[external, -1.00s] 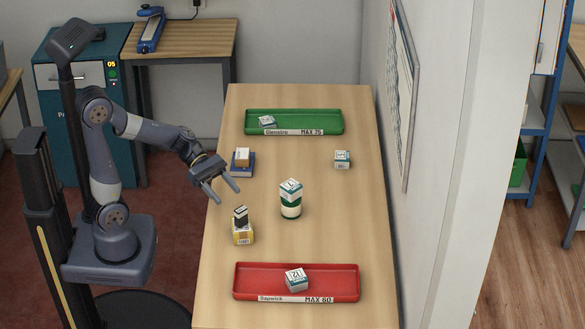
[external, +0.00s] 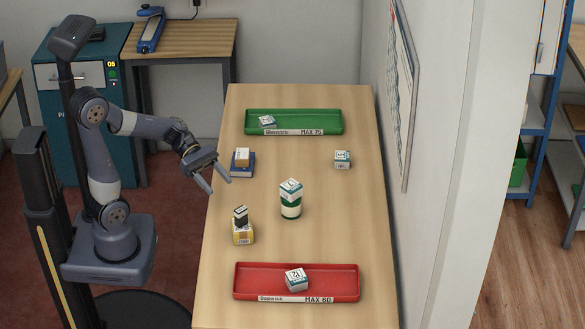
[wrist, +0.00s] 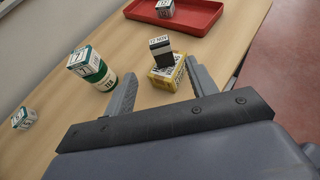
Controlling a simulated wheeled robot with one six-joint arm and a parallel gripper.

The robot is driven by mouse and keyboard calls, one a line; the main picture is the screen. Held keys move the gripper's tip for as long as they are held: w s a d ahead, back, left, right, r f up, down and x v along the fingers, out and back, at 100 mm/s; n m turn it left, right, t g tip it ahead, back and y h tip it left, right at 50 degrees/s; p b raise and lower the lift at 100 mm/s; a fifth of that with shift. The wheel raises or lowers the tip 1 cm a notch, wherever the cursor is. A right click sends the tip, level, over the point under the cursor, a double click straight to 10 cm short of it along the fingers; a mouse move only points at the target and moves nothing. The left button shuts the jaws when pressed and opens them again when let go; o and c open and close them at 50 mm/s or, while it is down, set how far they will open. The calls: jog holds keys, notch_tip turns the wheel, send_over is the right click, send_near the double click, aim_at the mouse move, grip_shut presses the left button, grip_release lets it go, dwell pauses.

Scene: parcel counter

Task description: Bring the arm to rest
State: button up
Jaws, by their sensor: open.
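My gripper (external: 217,182) is open and empty. It hangs above the left edge of the wooden counter (external: 330,230), between a box stack at the back and a box stack at the front. In the wrist view its two fingers (wrist: 160,92) are spread apart with nothing held between them. Beyond the fingertips stands a black-and-white box (wrist: 160,50) on a yellow box (wrist: 166,76), apart from the gripper. My arm is bent, with the forearm reaching out over the counter edge.
A green tray (external: 335,127) at the back and a red tray (external: 243,283) in front each hold a white box. A white box (external: 290,187) sits on a green-and-white tin (external: 291,209). A blue box stack (external: 242,168) and a small white box (external: 342,160) stand apart. A wall borders the right.

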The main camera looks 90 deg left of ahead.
aim_at(237, 209)
jog(key=b+x, duration=0.1)
jog(key=x, duration=1.1)
jog(key=shift+f+b, duration=0.3)
jog(key=shift+r, duration=0.3)
jog(key=shift+s+a, duration=0.1)
